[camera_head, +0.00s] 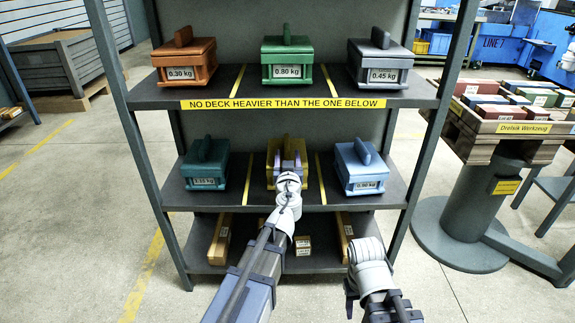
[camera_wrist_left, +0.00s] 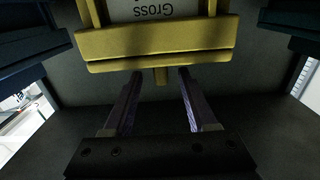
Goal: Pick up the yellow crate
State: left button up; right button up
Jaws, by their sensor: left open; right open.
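The yellow crate (camera_head: 272,160) sits in the middle of the shelf unit's middle shelf, between two yellow lines. My left gripper (camera_head: 289,163) is in front of its upper part and covers some of it. In the left wrist view the crate (camera_wrist_left: 155,45) is upside down at the top, with a label reading "Gross". The left gripper's two fingers (camera_wrist_left: 160,88) are open, with a small yellow piece, seemingly the handle, between their tips. They do not visibly press on it. My right gripper (camera_head: 366,250) is low at the right, empty, its fingers hard to make out.
A teal crate (camera_head: 206,167) stands left and a light blue crate (camera_head: 360,170) right on the same shelf. Orange (camera_head: 183,62), green (camera_head: 287,60) and grey (camera_head: 380,63) crates stand above. The upper shelf's edge (camera_head: 283,104) overhangs. A loaded wooden tray (camera_head: 525,126) stands right.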

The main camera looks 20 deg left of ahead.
aim_at(287, 148)
pick_arm(q)
jog(key=shift+f+x, duration=0.15)
jog(key=shift+x, duration=1.25)
jog(key=shift+f+x, duration=0.15)
jog(key=shift+x, duration=1.3)
jog(key=shift+s, duration=0.1)
grip_shut()
